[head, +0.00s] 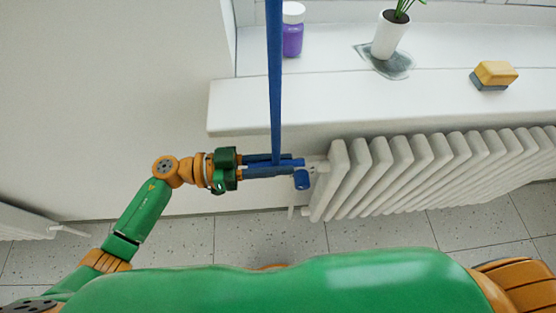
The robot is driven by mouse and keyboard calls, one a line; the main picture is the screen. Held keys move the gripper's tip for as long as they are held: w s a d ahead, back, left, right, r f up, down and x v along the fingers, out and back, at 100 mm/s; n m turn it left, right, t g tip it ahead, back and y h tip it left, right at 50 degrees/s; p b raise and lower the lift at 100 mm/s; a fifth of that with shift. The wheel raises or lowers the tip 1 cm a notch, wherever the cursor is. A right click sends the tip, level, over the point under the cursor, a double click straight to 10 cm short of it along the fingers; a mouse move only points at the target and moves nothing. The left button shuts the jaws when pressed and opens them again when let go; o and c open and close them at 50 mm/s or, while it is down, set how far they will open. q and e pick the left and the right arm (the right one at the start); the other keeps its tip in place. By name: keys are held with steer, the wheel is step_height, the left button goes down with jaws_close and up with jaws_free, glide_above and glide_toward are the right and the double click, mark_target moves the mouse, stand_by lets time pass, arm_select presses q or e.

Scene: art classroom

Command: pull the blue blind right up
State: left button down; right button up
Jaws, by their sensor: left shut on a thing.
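A straight blue strap (275,80) runs down from the top edge of the head view, in front of the window sill. My left gripper (285,167) is shut on its lower part, close to the left end of the radiator. A small blue end piece (302,180) shows just below the fingertips; I cannot tell if it is part of the strap. The blind's cloth is not in view. My right gripper is not in view.
The white sill (330,92) holds a purple bottle (292,36), a white plant pot (390,36) on a grey patch and a yellow sponge (495,73). A white ribbed radiator (420,160) stands below it. The wall at left is bare.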

mark_target(277, 156)
arm_select(q)
step_height(277, 156, up, 4)
steer(key=shift+f+p, duration=0.15)
steer(key=shift+p, duration=1.05)
steer(key=shift+f+b, duration=0.3)
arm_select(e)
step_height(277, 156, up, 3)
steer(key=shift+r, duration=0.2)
arm_select(q)
steer(key=c, duration=0.8)
jaws_free()
steer(key=shift+w, duration=0.1)
steer(key=a+b, duration=0.2)
steer(key=a, duration=0.5)
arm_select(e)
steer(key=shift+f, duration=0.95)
